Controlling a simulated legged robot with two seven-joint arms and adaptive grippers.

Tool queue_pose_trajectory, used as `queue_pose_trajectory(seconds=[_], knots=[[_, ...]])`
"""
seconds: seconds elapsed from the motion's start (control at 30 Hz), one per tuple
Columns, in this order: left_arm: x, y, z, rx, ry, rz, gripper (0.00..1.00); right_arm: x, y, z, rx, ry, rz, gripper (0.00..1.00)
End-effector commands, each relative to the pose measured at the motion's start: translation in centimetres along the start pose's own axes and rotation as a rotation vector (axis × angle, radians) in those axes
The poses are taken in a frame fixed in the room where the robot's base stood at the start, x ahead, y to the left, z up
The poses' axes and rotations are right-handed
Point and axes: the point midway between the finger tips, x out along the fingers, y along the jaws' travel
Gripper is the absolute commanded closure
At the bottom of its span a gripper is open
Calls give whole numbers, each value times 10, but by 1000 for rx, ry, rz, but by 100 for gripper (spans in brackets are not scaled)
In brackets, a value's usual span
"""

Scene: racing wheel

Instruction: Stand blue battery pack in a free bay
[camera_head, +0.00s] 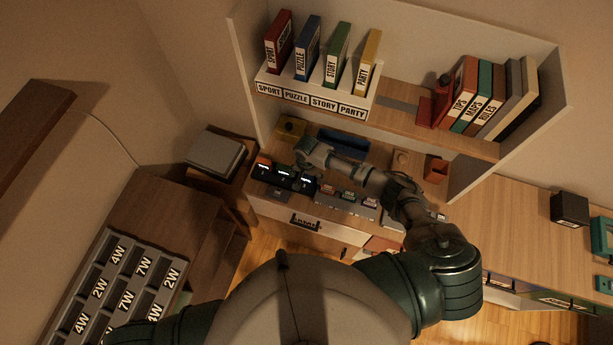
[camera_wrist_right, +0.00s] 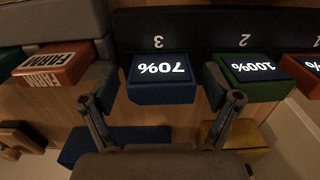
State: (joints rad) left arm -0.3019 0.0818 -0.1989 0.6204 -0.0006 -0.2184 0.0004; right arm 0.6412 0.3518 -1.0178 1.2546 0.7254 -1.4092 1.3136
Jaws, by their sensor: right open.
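The blue battery pack (camera_wrist_right: 163,92) reads 70% and sits at the place marked 3 of a black dock (camera_wrist_right: 200,40). The dock also shows in the head view (camera_head: 284,178). A green pack (camera_wrist_right: 250,88) reading 100% is at 2, and an orange-red pack (camera_wrist_right: 300,82) is at 1, partly cut off. My right gripper (camera_wrist_right: 160,100) is open, with one finger on each side of the blue pack; contact is unclear. I cannot make out a free bay. My left gripper is out of view.
A grey rack (camera_head: 345,203) with several coloured cartridges stands beside the dock. A yellow tray (camera_head: 290,128) and a blue tray (camera_head: 343,143) lie behind. A shelf (camera_head: 400,108) with boxes and books overhangs the back. An orange cup (camera_head: 436,170) is at the right.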

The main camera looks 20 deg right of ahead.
Motion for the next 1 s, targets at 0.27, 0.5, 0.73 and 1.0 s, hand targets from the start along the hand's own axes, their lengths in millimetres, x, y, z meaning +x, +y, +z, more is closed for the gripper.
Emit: queue_pose_trajectory(seconds=[0.27,0.5,0.73,1.0], knots=[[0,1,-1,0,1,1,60,-58,-1,-1,-1,3,-4,11],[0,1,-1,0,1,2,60,-100,0,-1,0,2,-1,11],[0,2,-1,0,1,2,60,-112,0,-1,1,1,0,11],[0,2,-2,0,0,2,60,-112,0,-1,0,1,0,11]])
